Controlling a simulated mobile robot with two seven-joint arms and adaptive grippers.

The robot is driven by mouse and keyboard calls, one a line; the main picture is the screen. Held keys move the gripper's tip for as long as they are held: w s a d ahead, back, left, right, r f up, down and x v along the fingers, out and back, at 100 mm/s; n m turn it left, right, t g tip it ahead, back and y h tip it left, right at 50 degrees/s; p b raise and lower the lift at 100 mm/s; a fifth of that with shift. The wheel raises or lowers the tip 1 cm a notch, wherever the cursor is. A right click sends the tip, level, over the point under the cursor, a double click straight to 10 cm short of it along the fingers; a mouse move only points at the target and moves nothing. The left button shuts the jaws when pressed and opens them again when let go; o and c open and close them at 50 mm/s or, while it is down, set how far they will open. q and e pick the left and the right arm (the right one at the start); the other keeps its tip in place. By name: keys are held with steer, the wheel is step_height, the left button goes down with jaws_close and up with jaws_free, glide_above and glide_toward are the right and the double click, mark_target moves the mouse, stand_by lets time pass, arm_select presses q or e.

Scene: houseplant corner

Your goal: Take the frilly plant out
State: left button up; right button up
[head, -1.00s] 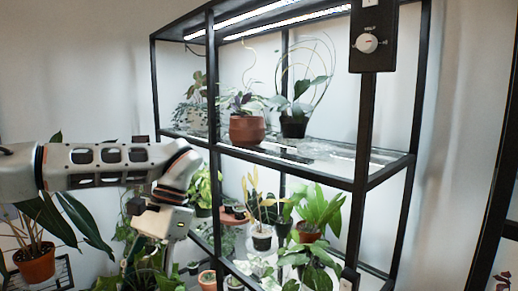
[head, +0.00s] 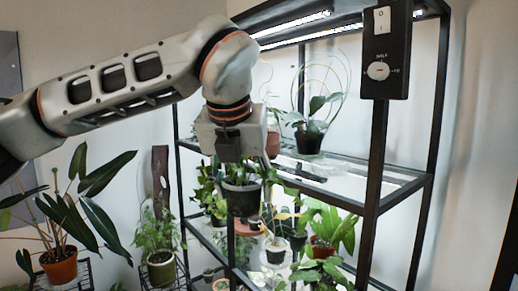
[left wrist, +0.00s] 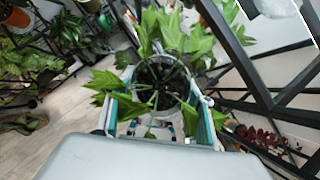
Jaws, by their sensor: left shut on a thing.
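My left gripper (head: 240,165) points down in front of the shelf rack in the head view. It is shut on a potted plant (head: 243,199), a dark pot with green leaves, held upright in the air. In the left wrist view the same plant (left wrist: 165,38) shows bright green, pointed, lobed leaves, which may make it the frilly plant. Its pot sits between the teal-padded fingers (left wrist: 160,108). The leaves hide part of the pot and fingertips. My right gripper is in neither view.
The black rack (head: 372,200) with glass shelves holds several other pots, including a dark pot (head: 308,141) on the upper shelf. A control box (head: 386,50) is on its front post. At left stand a terracotta-potted plant (head: 60,267) and a leafy pot (head: 161,268).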

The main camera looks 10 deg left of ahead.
arm_select(q)
steer(key=d+r+m+h, duration=0.1)
steer(key=r+m, duration=0.1)
steer(key=r+m+h, duration=0.1)
steer(key=r+m, duration=0.1)
steer(key=d+r+m, duration=0.1)
steer(key=r, duration=0.1)
steer(key=shift+w+d+m+g+h, duration=0.15)
steer(key=shift+d+m+g+h, duration=0.2)
steer(key=shift+m+g+h, duration=0.05)
steer(key=shift+r+m+p, duration=0.3)
steer(key=shift+r, duration=0.1)
steer(key=s+a+b, duration=0.1)
steer(key=s+a, duration=1.2)
steer(key=s, duration=0.1)
steer(key=shift+a, duration=0.35)
steer(key=shift+f, duration=0.1)
